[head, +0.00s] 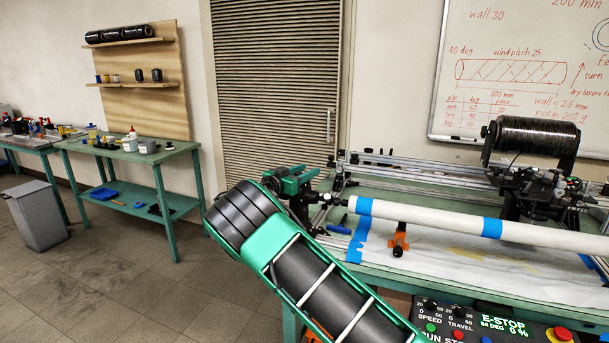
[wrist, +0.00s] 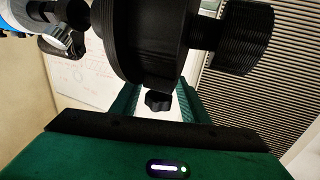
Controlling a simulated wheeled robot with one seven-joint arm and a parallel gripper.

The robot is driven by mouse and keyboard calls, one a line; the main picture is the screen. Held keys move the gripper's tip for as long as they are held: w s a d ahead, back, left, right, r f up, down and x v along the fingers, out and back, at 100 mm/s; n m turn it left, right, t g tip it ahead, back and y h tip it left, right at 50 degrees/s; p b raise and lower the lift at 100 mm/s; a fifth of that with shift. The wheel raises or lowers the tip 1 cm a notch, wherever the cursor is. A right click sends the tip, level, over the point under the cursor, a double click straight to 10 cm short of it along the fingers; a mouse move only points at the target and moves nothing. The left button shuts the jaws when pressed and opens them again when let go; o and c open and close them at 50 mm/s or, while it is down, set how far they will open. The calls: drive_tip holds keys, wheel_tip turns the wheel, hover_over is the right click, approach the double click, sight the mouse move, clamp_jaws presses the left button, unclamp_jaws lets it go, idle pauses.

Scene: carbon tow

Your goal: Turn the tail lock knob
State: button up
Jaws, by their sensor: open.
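The tail lock knob (wrist: 158,101) is a small black lobed knob below the round black tailstock body (wrist: 150,40) in the wrist view. My gripper (wrist: 160,90) is open, with one green finger on each side of the knob in the picture. The fingertips are partly hidden behind the tailstock body, and I cannot tell whether they touch the knob. In the head view my green gripper (head: 290,181) is at the tailstock, at the left end of the winding machine. The knob cannot be made out there.
A white mandrel (head: 420,217) with blue tape runs right from the tailstock above the green bench. A ribbed black cylinder (wrist: 240,40) stands beside the tailstock body. A control panel (head: 480,325) is at the front. A side table (head: 130,150) stands left, with open floor between.

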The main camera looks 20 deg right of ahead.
clamp_jaws()
drive_tip(key=shift+w+a+r+n+t+y, duration=0.1)
drive_tip(key=shift+n+t+y, duration=0.3)
drive_tip(key=shift+t, duration=0.1)
drive_tip(key=n+t+y, duration=0.3)
drive_tip(key=y, duration=0.1)
drive_tip(key=shift+w+a+n+t, duration=0.3)
drive_tip(key=shift+w+a, duration=0.05)
drive_tip(key=n+y, duration=0.1)
drive_tip(key=n+t+y, duration=0.1)
drive_tip(key=y, duration=0.1)
drive_tip(key=a+n+t+y, duration=0.1)
drive_tip(key=y, duration=0.1)
drive_tip(key=shift+w, duration=0.25)
drive_tip(key=shift+a+r+n+y, duration=0.1)
drive_tip(key=shift+a+n+y, duration=0.3)
drive_tip(key=shift+n+y, duration=1.15)
drive_tip(key=shift+a+f+n+y, duration=0.1)
drive_tip(key=shift+a+n+y, duration=0.25)
drive_tip(key=shift+n+y, duration=1.25)
drive_tip(key=shift+a+r+n+y, duration=0.1)
drive_tip(key=shift+a+n+y, duration=0.45)
drive_tip(key=shift+y, duration=1.9)
drive_tip(key=shift+n+g+y, duration=0.4)
drive_tip(key=shift+n+y, duration=0.1)
drive_tip(key=shift+y, duration=0.1)
